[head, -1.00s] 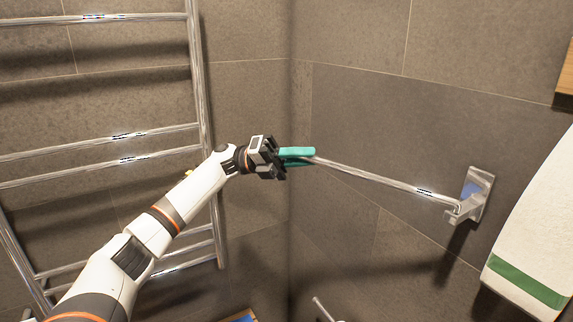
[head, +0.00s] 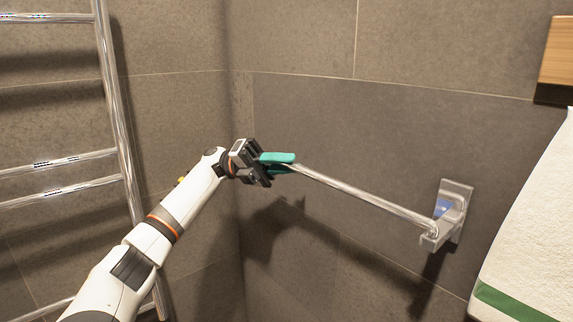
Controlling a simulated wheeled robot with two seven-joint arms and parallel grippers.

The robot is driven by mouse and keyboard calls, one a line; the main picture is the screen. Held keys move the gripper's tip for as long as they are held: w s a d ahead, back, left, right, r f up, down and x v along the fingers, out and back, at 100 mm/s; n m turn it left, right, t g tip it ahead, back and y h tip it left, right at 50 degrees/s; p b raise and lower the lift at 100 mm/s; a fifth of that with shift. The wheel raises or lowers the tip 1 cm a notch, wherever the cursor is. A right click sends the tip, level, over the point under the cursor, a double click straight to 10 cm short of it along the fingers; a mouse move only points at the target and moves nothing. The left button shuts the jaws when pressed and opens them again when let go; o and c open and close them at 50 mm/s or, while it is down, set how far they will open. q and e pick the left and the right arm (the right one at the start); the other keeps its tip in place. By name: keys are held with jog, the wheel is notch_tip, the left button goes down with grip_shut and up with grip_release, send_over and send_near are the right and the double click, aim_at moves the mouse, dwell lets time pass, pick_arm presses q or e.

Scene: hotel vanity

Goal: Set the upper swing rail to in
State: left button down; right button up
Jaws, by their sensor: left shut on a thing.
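The upper swing rail (head: 360,195) is a chrome bar in the head view. Its right end sits in a metal wall bracket (head: 455,208) with a blue patch on it. The bar runs from the bracket to the left and stands out from the wall. My left gripper (head: 280,163), with teal fingers, is shut on the rail's free left end. The fingers hide the tip of the rail. My right gripper is not in view.
A chrome ladder-shaped towel rack (head: 118,130) stands at the left. A white towel with a green stripe (head: 530,235) hangs at the right, near the bracket. A wooden piece (head: 556,50) is at the upper right. The tiled wall (head: 300,115) behind the rail is bare.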

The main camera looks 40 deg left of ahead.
pick_arm(q)
jog(key=shift+r, duration=0.35)
jog(key=c, duration=1.5)
grip_release()
jog(key=shift+w, duration=0.15)
jog(key=shift+o, duration=0.5)
jog(key=shift+w+d+f, duration=0.1)
jog(key=shift+w+f, duration=0.05)
jog(key=shift+w, duration=0.05)
jog(key=shift+a+f, duration=0.25)
jog(key=shift+a, duration=0.15)
jog(key=b+v, duration=0.2)
jog(key=v, duration=0.4)
jog(key=shift+a, duration=0.25)
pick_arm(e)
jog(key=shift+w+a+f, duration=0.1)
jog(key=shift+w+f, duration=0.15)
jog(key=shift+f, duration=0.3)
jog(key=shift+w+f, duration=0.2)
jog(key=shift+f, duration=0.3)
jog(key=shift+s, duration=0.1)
